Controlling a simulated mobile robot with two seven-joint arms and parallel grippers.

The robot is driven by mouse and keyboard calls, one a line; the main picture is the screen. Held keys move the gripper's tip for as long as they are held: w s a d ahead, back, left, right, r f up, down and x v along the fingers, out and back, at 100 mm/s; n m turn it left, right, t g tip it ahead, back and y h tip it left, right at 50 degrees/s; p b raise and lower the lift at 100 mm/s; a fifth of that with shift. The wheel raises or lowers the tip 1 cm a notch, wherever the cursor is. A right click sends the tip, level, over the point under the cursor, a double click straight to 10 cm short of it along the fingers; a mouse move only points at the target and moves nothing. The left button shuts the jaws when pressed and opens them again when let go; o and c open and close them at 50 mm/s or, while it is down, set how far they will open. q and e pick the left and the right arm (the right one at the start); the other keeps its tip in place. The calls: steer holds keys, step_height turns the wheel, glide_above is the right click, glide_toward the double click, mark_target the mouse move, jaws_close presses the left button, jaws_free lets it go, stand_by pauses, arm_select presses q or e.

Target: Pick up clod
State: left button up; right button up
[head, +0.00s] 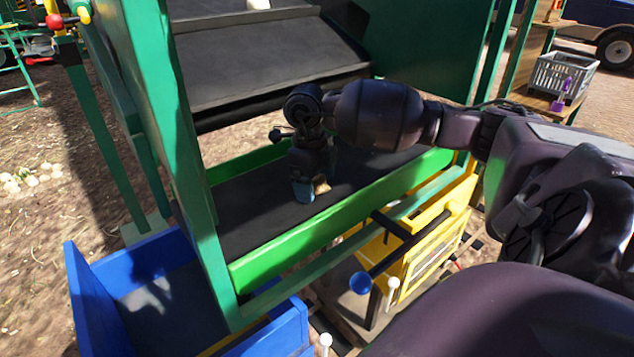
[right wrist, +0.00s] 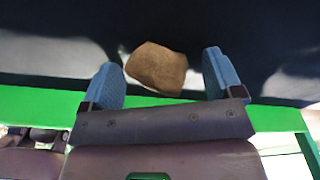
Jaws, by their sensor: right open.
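A brown clod (head: 321,185) lies on the black belt (head: 255,205) inside the green frame. In the right wrist view the clod (right wrist: 157,68) sits between and slightly beyond the two blue fingertips, with a gap on each side. My right gripper (head: 308,188) is open, reaching down over the belt, and partly hides the clod in the head view. The right gripper (right wrist: 166,76) also shows from above in the right wrist view. My left gripper is not in view.
A green side rail (head: 340,215) runs along the belt's near edge. A blue bin (head: 90,300) stands at lower left. A sloped dark chute (head: 255,65) rises behind the belt. A yellow control box (head: 425,250) with levers is at the near right. A grey crate (head: 562,75) sits on a shelf.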

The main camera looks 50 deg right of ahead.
steer(key=c, duration=1)
